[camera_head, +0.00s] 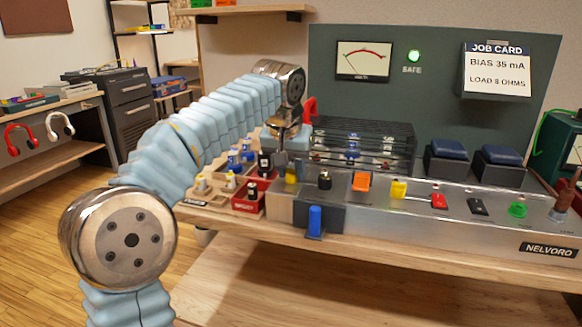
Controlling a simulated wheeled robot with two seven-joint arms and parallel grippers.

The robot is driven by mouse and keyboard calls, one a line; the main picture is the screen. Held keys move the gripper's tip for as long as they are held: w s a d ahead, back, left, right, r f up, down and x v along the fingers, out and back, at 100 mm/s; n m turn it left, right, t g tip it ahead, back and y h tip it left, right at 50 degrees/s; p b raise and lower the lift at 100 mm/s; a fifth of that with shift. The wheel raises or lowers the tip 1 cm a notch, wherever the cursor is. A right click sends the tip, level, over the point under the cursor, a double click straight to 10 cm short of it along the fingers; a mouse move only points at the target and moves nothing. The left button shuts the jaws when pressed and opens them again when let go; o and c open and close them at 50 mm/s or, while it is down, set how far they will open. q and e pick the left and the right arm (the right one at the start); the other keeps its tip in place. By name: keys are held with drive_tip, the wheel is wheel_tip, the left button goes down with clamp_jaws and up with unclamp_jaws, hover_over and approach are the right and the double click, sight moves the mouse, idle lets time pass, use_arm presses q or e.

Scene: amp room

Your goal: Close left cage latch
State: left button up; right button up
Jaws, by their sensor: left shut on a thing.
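The black slatted cage (365,135) stands on the metal amp chassis, with tubes showing through its bars. A red latch (309,108) sticks up at the cage's left end. My left gripper (287,150) points down just beside it at the cage's left end. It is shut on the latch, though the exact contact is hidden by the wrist. The cage's left edge is partly covered by the gripper. My right gripper is not in view.
A red tray (249,203) and a pale tray of small parts stand left of the chassis. Coloured switches, including a blue lever (315,220), line the front. Two dark blue-topped blocks (447,150) stand right of the cage. A job card (496,72) hangs behind.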

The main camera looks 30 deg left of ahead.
use_arm(q)
drive_tip(key=shift+r, duration=0.1)
drive_tip(key=shift+r+n+y+p, duration=0.1)
drive_tip(key=shift+n+y+p, duration=0.3)
drive_tip(key=shift+n+p, duration=0.5)
drive_tip(key=n+p, duration=0.1)
drive_tip(key=n, duration=0.2)
drive_tip(key=shift+d+g+y, duration=0.15)
drive_tip(key=shift+g+y, duration=0.25)
drive_tip(key=n+g+y+p, duration=0.1)
drive_tip(key=n+p, duration=0.1)
drive_tip(key=n, duration=0.1)
drive_tip(key=shift+w+n, duration=0.15)
drive_tip(key=shift+n, duration=0.15)
drive_tip(key=shift+n+g, duration=0.3)
drive_tip(key=shift+n, duration=0.6)
drive_tip(key=n, duration=0.1)
drive_tip(key=n+g, duration=0.1)
drive_tip(key=n, duration=0.1)
drive_tip(key=shift+w+d+n+y+p, duration=0.1)
drive_tip(key=shift+w+n+y+p, duration=0.05)
drive_tip(key=shift+n+y+p, duration=0.2)
drive_tip(key=shift+w+n+g, duration=0.1)
drive_tip(key=shift+n+g, duration=0.9)
drive_tip(key=shift+n, duration=0.95)
